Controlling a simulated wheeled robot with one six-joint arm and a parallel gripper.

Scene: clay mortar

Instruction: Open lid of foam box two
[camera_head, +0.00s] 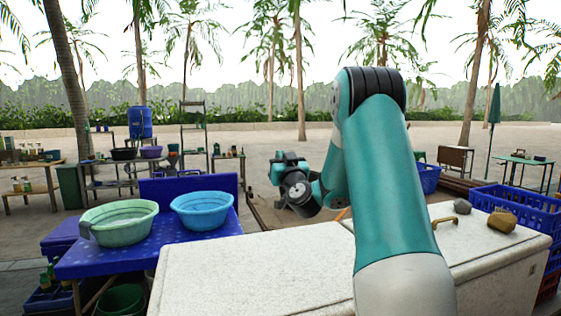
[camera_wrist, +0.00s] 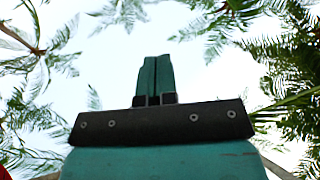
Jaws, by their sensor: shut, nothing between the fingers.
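Two white speckled foam box lids lie side by side in front of me in the head view. The left lid (camera_head: 250,268) is bare and looks closed. No label shows which is box two. My arm covers part of both lids. My gripper's fingers are hard to make out in the head view, where my wrist is raised above the lids' far edge. In the wrist view my gripper (camera_wrist: 155,62) is shut and empty, against sky and palm leaves.
A blue table (camera_head: 185,243) at left holds a green basin (camera_head: 118,222) and a blue basin (camera_head: 202,211). Blue crates (camera_head: 520,215) stand at right. Open sand lies beyond.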

